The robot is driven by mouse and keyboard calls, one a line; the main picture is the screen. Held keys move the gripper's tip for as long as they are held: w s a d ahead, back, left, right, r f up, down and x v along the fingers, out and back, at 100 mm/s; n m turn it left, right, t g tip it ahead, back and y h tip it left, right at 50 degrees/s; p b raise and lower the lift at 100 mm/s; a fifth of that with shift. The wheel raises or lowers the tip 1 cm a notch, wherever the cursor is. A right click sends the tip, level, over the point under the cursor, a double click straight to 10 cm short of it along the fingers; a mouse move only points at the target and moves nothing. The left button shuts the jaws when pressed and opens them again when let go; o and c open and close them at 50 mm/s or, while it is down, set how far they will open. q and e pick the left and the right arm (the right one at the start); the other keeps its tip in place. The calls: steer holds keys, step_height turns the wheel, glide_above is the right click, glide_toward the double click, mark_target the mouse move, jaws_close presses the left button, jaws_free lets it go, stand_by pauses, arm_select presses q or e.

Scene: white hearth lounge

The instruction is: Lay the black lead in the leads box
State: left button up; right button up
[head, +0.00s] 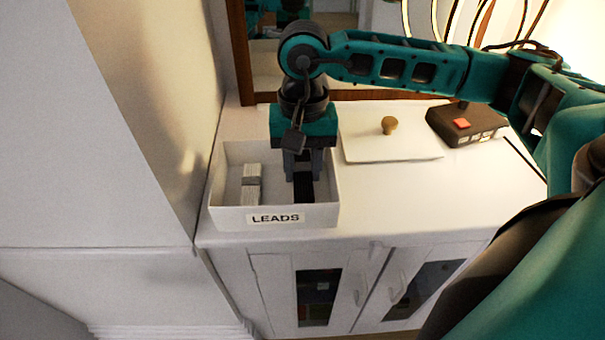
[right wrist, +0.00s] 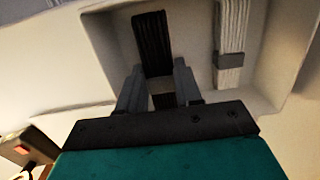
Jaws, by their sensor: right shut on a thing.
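The leads box (head: 228,217) is an open white box labelled LEADS on the cabinet top. A bundled white lead (head: 251,184) lies in its left part. The black lead (head: 303,187) is inside the box, in its right part. My right gripper (head: 303,174) reaches down into the box and is shut on the black lead. In the right wrist view, the black lead (right wrist: 152,42) extends from between the fingers (right wrist: 159,80), apart from the white lead (right wrist: 231,42). Whether the black lead touches the box floor is hard to tell. My left gripper is not in view.
Right of the box lies a white lid (head: 365,150) with a wooden knob (head: 389,124). Farther right is a dark brown device (head: 468,128) with a red patch. A wood-framed mirror (head: 245,60) stands behind. A tall white surface (head: 120,130) rises close on the left.

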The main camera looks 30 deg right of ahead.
mark_target(303, 170)
step_height(303, 170, down, 2)
steer(key=shift+f, duration=0.25)
steer(key=shift+f+b, duration=0.35)
steer(key=shift+b, duration=0.15)
steer(key=o, duration=1.1)
steer(key=shift+c, duration=0.2)
steer(key=shift+r, duration=0.1)
steer(key=shift+r+p, duration=0.55)
steer(key=shift+p, duration=0.15)
step_height(303, 170, up, 11)
steer(key=w, duration=0.1)
steer(key=shift+d+r, duration=0.2)
steer(key=shift+d, duration=0.15)
